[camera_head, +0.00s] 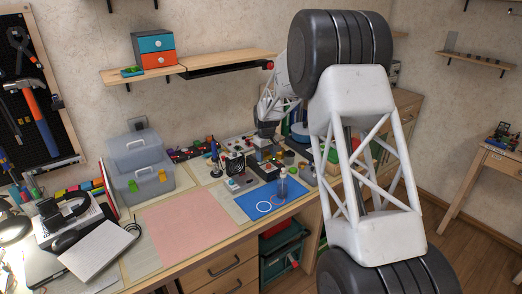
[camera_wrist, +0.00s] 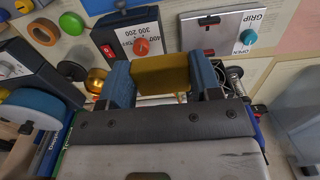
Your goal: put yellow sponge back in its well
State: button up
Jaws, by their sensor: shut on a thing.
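The yellow sponge (camera_wrist: 160,73) is a small dull-yellow block in the wrist view. My gripper (camera_wrist: 164,80) is shut on it, with one blue-grey finger at each end. The sponge is held across the gap, in front of a dark box with a temperature scale. In the head view my gripper (camera_head: 266,140) is small and over the back of the workbench; the sponge cannot be clearly made out there. The well cannot be made out; the gripper body and sponge hide part of what lies below.
A brass-coloured ball (camera_wrist: 96,80) is left of the fingers. A blue mat (camera_head: 250,207) and pink mat (camera_head: 190,225) lie nearer on the bench.

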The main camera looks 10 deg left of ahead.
jog(key=shift+w+a+f, duration=0.2)
jog(key=shift+w+a, duration=0.5)
jog(key=shift+w, duration=1.25)
jog(key=shift+w+a+f, duration=0.15)
jog(key=shift+w+a, duration=0.55)
jog(key=shift+w, duration=1.25)
jog(key=shift+w+a+f, duration=0.2)
jog(key=shift+w+a, duration=0.5)
jog(key=shift+w, duration=1.25)
jog(key=shift+f, duration=1.8)
jog(key=shift+f, duration=0.6)
jog(key=o, duration=0.9)
jog(key=shift+o, duration=0.2)
jog(key=shift+r, duration=0.15)
notch_tip(320, 180, up, 13)
